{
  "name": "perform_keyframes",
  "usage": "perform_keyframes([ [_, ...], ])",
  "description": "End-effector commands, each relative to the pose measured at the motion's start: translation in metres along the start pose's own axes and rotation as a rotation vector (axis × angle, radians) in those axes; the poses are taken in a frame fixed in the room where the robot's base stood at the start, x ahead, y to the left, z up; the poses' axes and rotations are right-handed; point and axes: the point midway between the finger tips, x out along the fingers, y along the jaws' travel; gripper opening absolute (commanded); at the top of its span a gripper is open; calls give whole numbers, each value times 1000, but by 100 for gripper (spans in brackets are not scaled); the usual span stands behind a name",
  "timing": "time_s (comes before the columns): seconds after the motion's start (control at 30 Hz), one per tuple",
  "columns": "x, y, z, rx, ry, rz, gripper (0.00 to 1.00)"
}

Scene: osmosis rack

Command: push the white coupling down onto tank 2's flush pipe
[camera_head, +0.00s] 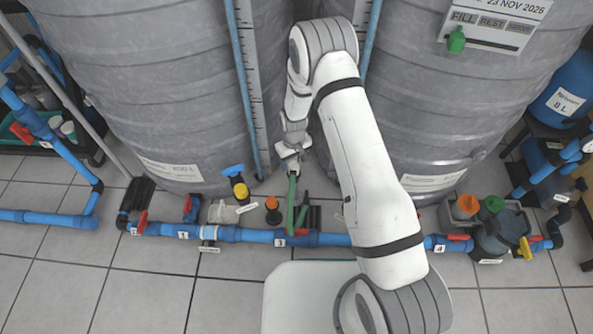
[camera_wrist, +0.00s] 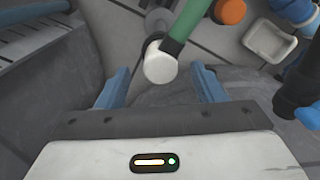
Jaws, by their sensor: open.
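In the wrist view a white round piece, apparently the coupling (camera_wrist: 160,66), sits at the near end of a green pipe (camera_wrist: 184,20). It lies between and slightly beyond my gripper's (camera_wrist: 160,84) blue fingers. The fingers are spread apart, with a visible gap on each side of it. In the head view my gripper (camera_head: 291,153) points down between the two grey tanks, above the upper end of the green pipe (camera_head: 291,205). The coupling is too small there to make out clearly. I cannot tell which pipe is tank 2's flush pipe.
A blue pipe run (camera_head: 255,236) with numbered tags and red-handled valves crosses the floor in front of the tanks. An orange cap (camera_head: 272,203) and a clear tray (camera_head: 221,211) stand close by. The left tank (camera_head: 150,90) and right tank (camera_head: 440,110) leave a narrow gap.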

Motion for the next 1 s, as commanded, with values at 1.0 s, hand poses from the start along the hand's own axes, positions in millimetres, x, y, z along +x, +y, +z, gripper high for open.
perform_keyframes([
  [1.0,32,-1,1,-1,0,0,23],
])
